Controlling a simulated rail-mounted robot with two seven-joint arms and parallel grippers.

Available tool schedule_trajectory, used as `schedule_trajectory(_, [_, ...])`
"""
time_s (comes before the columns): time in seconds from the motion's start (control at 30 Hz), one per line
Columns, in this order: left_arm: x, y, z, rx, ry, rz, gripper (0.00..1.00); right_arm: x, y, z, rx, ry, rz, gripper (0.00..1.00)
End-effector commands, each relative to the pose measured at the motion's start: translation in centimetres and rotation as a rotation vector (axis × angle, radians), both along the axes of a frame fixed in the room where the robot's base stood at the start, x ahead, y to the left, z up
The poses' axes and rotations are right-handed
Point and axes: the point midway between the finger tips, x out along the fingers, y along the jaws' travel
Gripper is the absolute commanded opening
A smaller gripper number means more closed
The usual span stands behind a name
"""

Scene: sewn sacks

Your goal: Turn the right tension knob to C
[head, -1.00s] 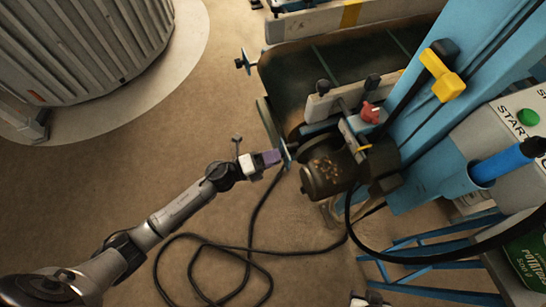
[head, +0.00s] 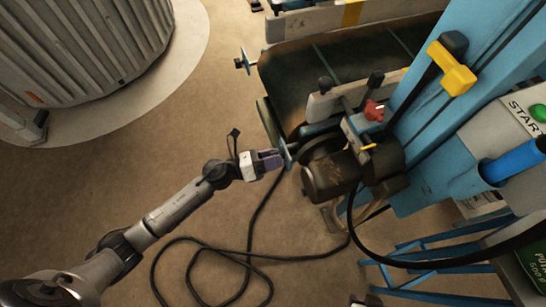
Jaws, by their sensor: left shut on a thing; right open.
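My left gripper (head: 271,160) is at the near end of the conveyor, beside the bluish end plate (head: 286,155). Its purple-grey fingers are shut on the right tension knob, which they hide almost completely. The knob's pointer and any letter marks cannot be made out. Another tension knob (head: 239,64), small and dark, sticks out at the conveyor's far left corner. Only a sliver of my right gripper (head: 366,301) shows at the bottom edge; it is open, away from the knob, with its fingers cut off by the frame.
A dark motor (head: 331,177) sits just right of the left gripper, by the conveyor belt (head: 345,62). A red knob (head: 374,111) and a yellow handle (head: 453,70) are beyond. A black cable (head: 251,225) loops over the open floor. A ribbed round bin (head: 85,55) stands at left.

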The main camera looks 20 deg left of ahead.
Motion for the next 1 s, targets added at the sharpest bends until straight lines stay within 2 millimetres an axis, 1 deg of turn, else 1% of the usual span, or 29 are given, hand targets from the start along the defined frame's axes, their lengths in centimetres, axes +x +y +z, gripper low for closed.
schedule_trajectory(0.5, [-0.01,-0.03,0.11,0.010,-0.013,-0.001,0.18,-0.01,-0.26,-0.06,-0.009,0.000,0.005,0.43])
schedule_trajectory(0.53, [-0.01,-0.03,0.11,0.009,-0.012,-0.001,0.44,0.00,-0.26,-0.06,-0.008,0.000,0.006,0.43])
schedule_trajectory(0.6, [0.00,-0.03,0.10,0.009,-0.012,-0.001,0.50,-0.01,-0.23,-0.06,-0.008,0.000,0.005,0.43])
schedule_trajectory(0.77, [0.00,-0.02,0.06,0.010,-0.012,0.000,0.66,0.00,-0.13,-0.06,-0.004,0.000,0.003,0.43])
schedule_trajectory(0.8, [-0.01,-0.02,0.06,0.010,-0.012,0.000,0.67,-0.01,-0.10,-0.06,-0.004,-0.001,0.002,0.43])
schedule_trajectory(1.0, [-0.04,0.02,0.02,0.009,-0.011,0.000,0.67,0.00,0.02,-0.05,0.001,0.000,-0.001,0.43])
